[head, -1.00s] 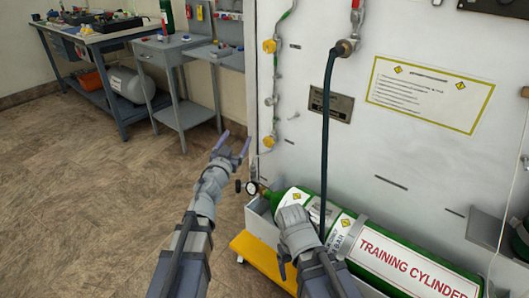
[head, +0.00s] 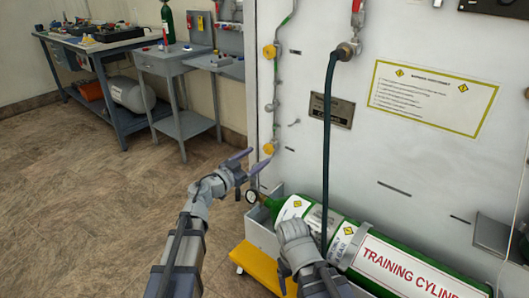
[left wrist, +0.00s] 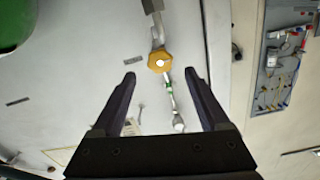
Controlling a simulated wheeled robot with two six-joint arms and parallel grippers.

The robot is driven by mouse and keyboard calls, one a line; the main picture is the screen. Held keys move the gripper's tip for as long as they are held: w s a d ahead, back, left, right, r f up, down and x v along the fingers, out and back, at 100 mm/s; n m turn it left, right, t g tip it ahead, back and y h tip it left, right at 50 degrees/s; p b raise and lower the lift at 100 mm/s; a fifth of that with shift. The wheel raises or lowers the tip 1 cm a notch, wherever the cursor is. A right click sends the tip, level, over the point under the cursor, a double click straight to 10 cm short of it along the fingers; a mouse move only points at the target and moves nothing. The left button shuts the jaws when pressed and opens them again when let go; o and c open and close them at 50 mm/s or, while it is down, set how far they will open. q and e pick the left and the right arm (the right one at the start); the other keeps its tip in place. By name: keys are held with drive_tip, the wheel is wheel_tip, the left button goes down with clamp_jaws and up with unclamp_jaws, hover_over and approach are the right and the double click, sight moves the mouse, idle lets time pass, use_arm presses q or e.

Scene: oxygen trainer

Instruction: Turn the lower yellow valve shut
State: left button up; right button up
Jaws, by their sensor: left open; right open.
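The lower yellow valve (head: 269,149) sits on the thin pipe at the left side of the white panel. My left gripper (head: 259,159) is just in front of it and slightly below in the head view, with its jaws apart. In the left wrist view the yellow knob (left wrist: 160,62) shows beyond the two open fingertips (left wrist: 160,76), roughly centred between them, apparently not touched. The upper yellow valve (head: 269,51) is higher on the same pipe. My right gripper (head: 284,277) is low in front of the green cylinder, and its fingers are partly hidden.
The green training cylinder (head: 400,262) lies at the panel's foot beside a gauge (head: 252,194) and a yellow base (head: 258,268). A dark hose (head: 327,140) hangs down the panel (head: 430,160). A grey side table (head: 160,60) stands back left. The floor at left is clear.

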sight(267, 149)
use_arm(q)
drive_tip(key=x, duration=0.5)
drive_tip(key=shift+w, duration=0.1)
clamp_jaws()
idle(0.5)
